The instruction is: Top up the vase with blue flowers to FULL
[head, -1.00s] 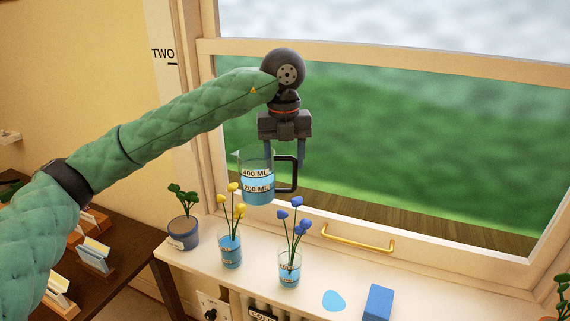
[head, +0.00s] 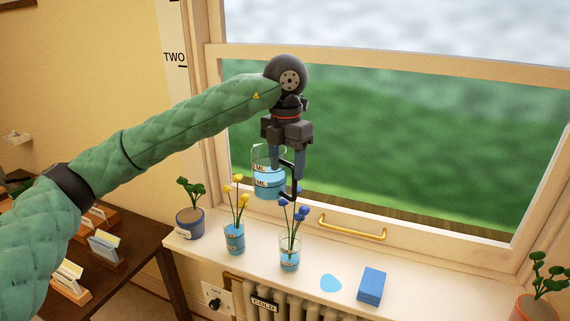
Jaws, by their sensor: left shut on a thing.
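My left gripper (head: 286,163) points down and is shut on the dark handle of a clear measuring jug (head: 270,180). The jug is held upright in the air and contains blue water; its level markings are partly turned away. The vase with blue flowers (head: 289,257) stands on the windowsill below and slightly right of the jug, with some blue water in it. Its blue blooms show just beneath the jug and gripper. The vase with yellow flowers (head: 235,241) stands to its left, also with blue water. My right gripper is not in view.
On the sill (head: 335,262) are a potted plant (head: 190,221) at left, a blue puddle (head: 330,283), a blue block (head: 371,286) and another potted plant (head: 535,302) at far right. A window with a brass handle (head: 352,229) stands behind. A radiator (head: 285,303) is below.

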